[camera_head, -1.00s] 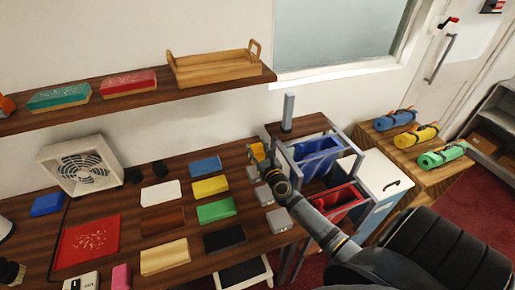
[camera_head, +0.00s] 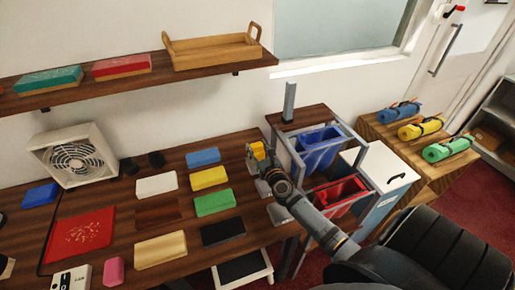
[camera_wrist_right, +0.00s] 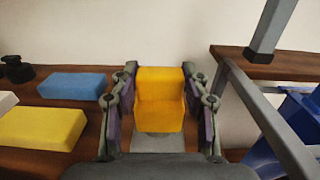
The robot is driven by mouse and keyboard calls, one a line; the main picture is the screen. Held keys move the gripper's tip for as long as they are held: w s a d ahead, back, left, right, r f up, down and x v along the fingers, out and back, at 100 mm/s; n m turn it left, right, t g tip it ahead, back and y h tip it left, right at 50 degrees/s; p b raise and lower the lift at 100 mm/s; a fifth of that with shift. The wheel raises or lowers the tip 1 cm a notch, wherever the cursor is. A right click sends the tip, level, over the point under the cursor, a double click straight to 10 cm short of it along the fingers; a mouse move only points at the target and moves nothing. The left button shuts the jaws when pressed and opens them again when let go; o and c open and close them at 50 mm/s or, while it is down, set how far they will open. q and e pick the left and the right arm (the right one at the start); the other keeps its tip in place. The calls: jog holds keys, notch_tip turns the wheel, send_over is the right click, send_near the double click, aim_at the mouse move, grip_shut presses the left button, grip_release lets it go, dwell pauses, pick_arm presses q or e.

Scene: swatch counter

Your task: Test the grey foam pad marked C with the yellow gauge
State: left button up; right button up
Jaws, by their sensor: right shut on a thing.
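My right gripper (camera_wrist_right: 158,105) is shut on the yellow gauge (camera_wrist_right: 160,88), a blocky upright piece held between both fingers. In the head view the gauge (camera_head: 257,150) is at the right edge of the counter. A grey foam pad (camera_wrist_right: 157,144) lies just below and in front of the gauge in the wrist view; whether they touch I cannot tell. In the head view grey pads stand in a row along the counter's right edge, the nearest one (camera_head: 277,214) clear and the others partly hidden by my arm. No letter is readable. My left gripper is out of view.
Blue (camera_head: 203,157), yellow (camera_head: 209,178), green (camera_head: 215,202) and black (camera_head: 222,232) blocks lie left of the grey pads. A metal frame with a blue bin (camera_head: 320,150) and a red bin (camera_head: 338,195) stands close to the right of my gripper.

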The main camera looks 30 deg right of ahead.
jog(key=shift+f+b, duration=0.5)
jog(key=shift+b, duration=0.05)
dwell(0.9)
notch_tip(320, 180, up, 7)
jog(key=p, duration=0.7)
jog(key=shift+r, duration=0.1)
dwell(0.7)
